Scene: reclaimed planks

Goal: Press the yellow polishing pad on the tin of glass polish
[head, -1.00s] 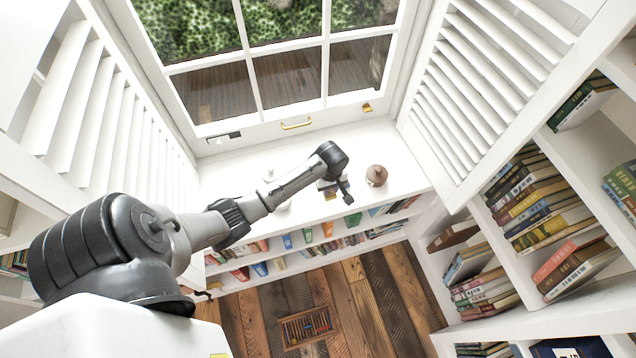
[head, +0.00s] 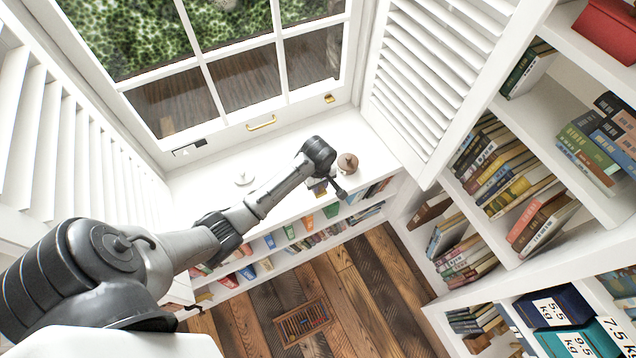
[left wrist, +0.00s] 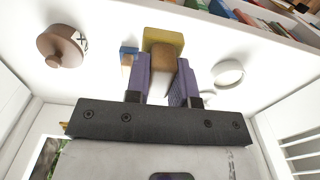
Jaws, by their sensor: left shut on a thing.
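The yellow polishing pad (left wrist: 163,35) is in my left gripper (left wrist: 165,80), with a brown piece in front of it and a pale part between the purple fingers. The gripper is shut on it. In the head view my left gripper (head: 328,187) is over the front edge of the white sill, left of and nearer than a brown round knobbed object (head: 347,163). A pale round tin-like thing (left wrist: 228,73) shows right of the fingers in the left wrist view; I cannot read any label on it. The pad appears apart from it. My right gripper is not in view.
The brown round object (left wrist: 62,47) and a small blue item (left wrist: 128,54) lie left of the fingers in the wrist view. A small white knobbed object (head: 244,178) stands on the sill (head: 215,190). Bookshelves (head: 540,190) and a louvred shutter (head: 425,80) flank the right side.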

